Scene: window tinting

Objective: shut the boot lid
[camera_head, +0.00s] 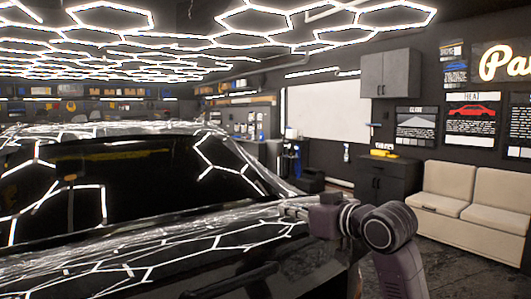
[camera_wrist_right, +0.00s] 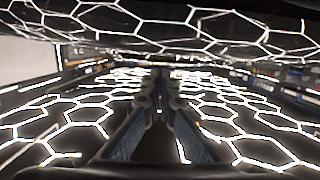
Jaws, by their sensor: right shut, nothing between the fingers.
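The dark, glossy car stands at the left of the head view, with its rear window (camera_head: 120,185) facing me. The boot lid (camera_head: 150,255) seems to be the panel below the window, covered in hexagon reflections. I cannot tell how far it stands from shut. My right gripper (camera_head: 287,208) is at the right end of this panel, fingers pointing left. Whether it touches the panel is unclear. In the right wrist view the gripper's fingers (camera_wrist_right: 158,88) are shut and empty, with a dark reflective panel (camera_wrist_right: 150,28) across the top. My left gripper is out of view.
A beige sofa (camera_head: 455,200) stands at the right wall, beside a dark cabinet (camera_head: 387,182). A whiteboard (camera_head: 325,110) hangs behind. A strip of dark floor (camera_head: 455,270) is free between my right arm and the sofa.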

